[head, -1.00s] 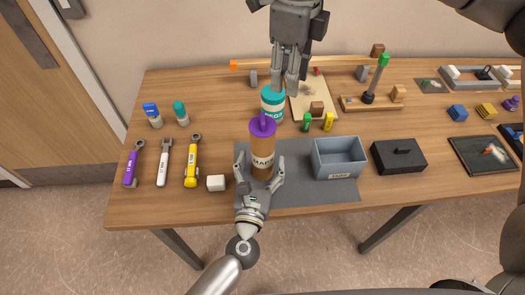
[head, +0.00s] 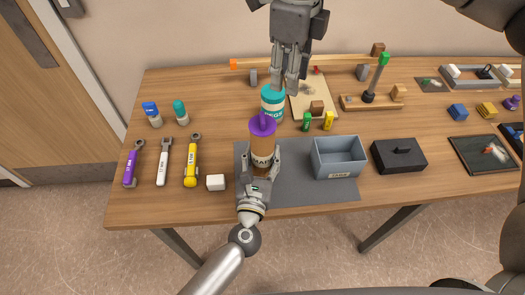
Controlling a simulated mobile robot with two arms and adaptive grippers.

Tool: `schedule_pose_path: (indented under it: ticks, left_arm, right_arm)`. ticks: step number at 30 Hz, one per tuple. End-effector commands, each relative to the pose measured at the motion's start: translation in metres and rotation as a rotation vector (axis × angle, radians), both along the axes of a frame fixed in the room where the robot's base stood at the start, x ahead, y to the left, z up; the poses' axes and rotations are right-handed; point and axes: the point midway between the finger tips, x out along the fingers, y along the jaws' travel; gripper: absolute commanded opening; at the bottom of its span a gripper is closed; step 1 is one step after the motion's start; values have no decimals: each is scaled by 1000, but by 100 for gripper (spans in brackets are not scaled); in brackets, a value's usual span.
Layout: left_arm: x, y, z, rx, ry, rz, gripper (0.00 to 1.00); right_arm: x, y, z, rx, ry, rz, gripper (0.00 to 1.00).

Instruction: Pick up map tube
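The map tube (head: 262,147) is an orange-brown cylinder with a purple cap and a dark label. It stands upright on the grey mat (head: 310,190). My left gripper (head: 262,160) reaches in from the bottom of the head view. Its two fingers lie against opposite sides of the tube's lower part, shut on it; they and the palm hide most of its base. I cannot see any lift off the mat. My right gripper (head: 289,85) hangs at top centre, just above and beside the teal-capped jar (head: 272,104). Its fingertips are close together, but whether it is shut is unclear.
The grey open bin (head: 339,157) and black lidded box (head: 398,156) stand right of the tube.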

Motion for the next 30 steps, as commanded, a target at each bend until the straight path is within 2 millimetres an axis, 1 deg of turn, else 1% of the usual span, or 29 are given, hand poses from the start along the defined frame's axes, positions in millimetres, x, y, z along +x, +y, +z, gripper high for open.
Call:
schedule_pose_path:
  ticks: [4, 8, 21, 27, 30]
  left_arm:
    - [0, 0, 2, -1, 0, 0, 20]
    - [0, 0, 10, -4, 3, 2, 20]
    - [0, 0, 67, -5, -2, 2, 20]
    - [0, 0, 89, -3, -6, 0, 20]
    - [0, 0, 96, -2, -5, 1, 20]
  right_arm:
    - [0, 0, 0, 0, 0, 0, 36]
    - [0, 0, 0, 0, 0, 0, 36]
    - [0, 0, 0, 0, 0, 0, 36]
    - [0, 0, 0, 0, 0, 0, 36]
    - [0, 0, 0, 0, 0, 0, 36]
